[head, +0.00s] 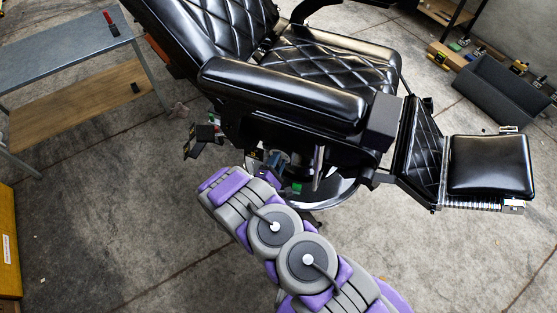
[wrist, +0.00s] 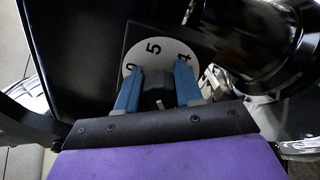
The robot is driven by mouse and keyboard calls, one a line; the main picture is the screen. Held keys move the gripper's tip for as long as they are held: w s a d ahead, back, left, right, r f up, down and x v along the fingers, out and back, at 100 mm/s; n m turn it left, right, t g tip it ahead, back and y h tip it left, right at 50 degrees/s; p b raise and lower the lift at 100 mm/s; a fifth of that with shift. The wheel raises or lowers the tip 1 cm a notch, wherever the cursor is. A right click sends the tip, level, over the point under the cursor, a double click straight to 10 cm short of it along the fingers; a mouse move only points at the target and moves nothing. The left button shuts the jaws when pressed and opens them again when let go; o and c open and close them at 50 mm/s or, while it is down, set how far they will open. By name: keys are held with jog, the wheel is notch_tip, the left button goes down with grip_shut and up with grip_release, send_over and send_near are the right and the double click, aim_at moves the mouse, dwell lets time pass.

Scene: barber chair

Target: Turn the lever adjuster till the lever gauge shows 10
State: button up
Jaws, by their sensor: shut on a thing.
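The lever gauge (wrist: 152,62) is a pale round dial on a dark plate in the wrist view. A 5 shows at its top middle, a 4 at its right, and a partly hidden figure at its left that I cannot read. My gripper (wrist: 158,82) has two blue fingers in front of the dial, shut on the dark lever adjuster (wrist: 157,92) between them. The fingers hide the lower dial, and I cannot see a pointer clearly. In the head view my gripper (head: 274,160) is under the armrest at the chair's near side; the gauge is not readable there.
The black barber chair (head: 285,100) stands over my gripper, with its footrest (head: 487,165) to the right. A grey table (head: 70,50) stands at left and a yellow cabinet (head: 8,240) at lower left. A dark box (head: 500,90) lies at upper right. The near floor is clear.

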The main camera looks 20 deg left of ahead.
jog(key=shift+s+f+n, duration=0.1)
jog(key=shift+f+n, duration=0.2)
jog(key=shift+n, duration=0.3)
jog(key=o, duration=1)
jog(key=shift+a, duration=0.2)
jog(key=shift+o, duration=0.2)
jog(key=shift+r, duration=0.1)
jog(key=shift+d, duration=0.1)
